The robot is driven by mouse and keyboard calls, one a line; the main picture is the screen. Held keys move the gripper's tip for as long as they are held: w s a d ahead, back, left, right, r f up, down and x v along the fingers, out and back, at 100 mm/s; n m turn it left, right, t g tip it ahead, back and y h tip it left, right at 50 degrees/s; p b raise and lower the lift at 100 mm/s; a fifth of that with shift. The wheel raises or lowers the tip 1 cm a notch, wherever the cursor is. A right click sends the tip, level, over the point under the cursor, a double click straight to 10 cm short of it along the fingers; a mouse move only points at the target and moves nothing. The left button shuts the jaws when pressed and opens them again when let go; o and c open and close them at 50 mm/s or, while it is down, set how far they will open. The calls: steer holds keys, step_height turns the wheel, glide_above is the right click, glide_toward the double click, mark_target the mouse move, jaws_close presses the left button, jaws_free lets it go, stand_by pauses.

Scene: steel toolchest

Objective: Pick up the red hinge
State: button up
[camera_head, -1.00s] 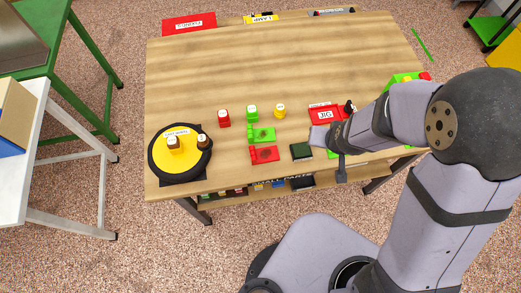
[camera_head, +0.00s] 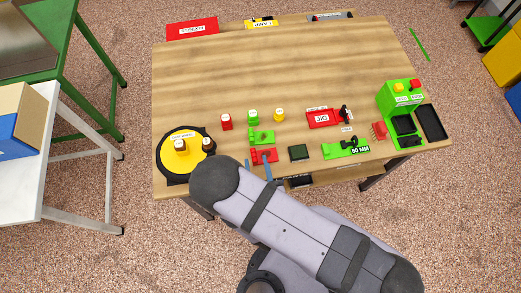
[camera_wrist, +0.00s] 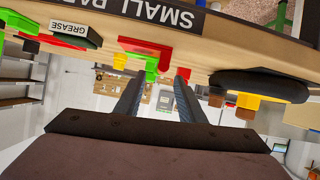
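The red hinge (camera_head: 265,156) lies near the front edge of the wooden table, just in front of a green hinge-like piece (camera_head: 263,137). In the wrist view, which looks upside down, a red plate (camera_wrist: 145,47) that appears to be the red hinge lies beyond my fingertips. My gripper (camera_head: 257,168) is at the table's front edge, close to the red hinge. Its two fingers are apart and nothing shows between them in the wrist view (camera_wrist: 161,92). Whether a finger touches the hinge I cannot tell.
A yellow-topped black turntable (camera_head: 169,163) with small bottles stands to the left. Red, green and yellow containers (camera_head: 253,117) stand behind. A dark block (camera_head: 299,152), green fixture (camera_head: 345,149) and red jig (camera_head: 322,118) lie right.

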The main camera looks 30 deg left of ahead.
mark_target(254, 155)
steer(key=shift+s+d+y, duration=0.5)
steer(key=shift+s+d, duration=0.1)
steer(key=shift+b+x, duration=0.75)
steer(key=shift+x, duration=1.8)
jaws_close()
